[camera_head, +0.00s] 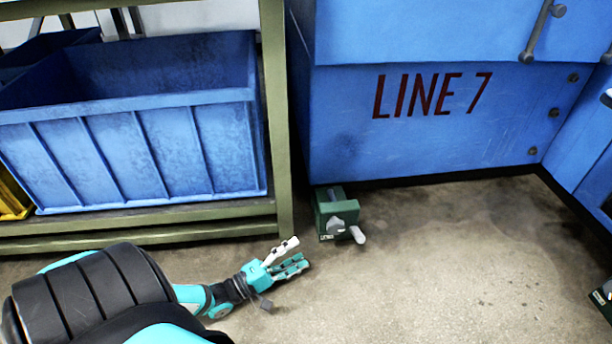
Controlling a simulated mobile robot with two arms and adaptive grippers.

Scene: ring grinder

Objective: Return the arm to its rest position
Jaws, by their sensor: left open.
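My left arm comes in from the lower left, with its black and turquoise links low in the picture. My left gripper (299,254) is open, its white and turquoise fingers pointing right over the concrete floor. Nothing shows between the fingers. My right arm and gripper do not show.
A green rack (140,226) holds a large blue bin (130,150) behind my arm. A small green box with a grey handle (337,213) lies just beyond my gripper, by the blue LINE 7 machine (430,135).

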